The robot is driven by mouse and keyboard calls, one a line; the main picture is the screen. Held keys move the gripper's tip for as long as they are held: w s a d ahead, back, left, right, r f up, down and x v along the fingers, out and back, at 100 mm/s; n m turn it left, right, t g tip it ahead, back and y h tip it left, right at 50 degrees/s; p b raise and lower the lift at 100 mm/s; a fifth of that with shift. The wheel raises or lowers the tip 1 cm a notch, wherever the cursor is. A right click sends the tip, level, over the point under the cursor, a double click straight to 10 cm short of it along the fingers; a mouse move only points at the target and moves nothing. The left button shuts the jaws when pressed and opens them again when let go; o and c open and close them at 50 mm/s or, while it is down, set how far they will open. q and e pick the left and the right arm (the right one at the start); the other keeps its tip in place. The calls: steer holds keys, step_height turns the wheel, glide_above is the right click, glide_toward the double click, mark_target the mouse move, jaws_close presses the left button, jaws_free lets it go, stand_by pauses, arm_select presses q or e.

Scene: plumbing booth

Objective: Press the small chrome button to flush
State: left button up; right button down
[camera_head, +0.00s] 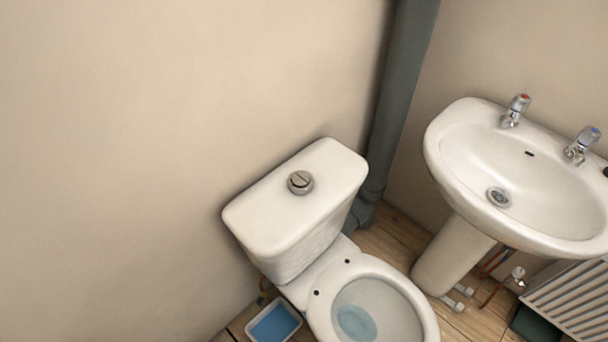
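A round chrome flush button (300,182) sits on the middle of the white cistern lid (334,160). A line divides its top into two parts. The cistern belongs to a white toilet whose open bowl (375,308) shows water inside, at the bottom of the head view. Nothing covers the button. Neither of my grippers is in the head view.
A white pedestal sink (455,155) with two chrome taps stands at the right. A grey pipe (400,95) runs down the corner behind the cistern. A blue tray (273,324) lies on the floor left of the bowl. A radiator (570,300) is at lower right.

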steer(key=shift+d, duration=0.4)
stand_by(0.7)
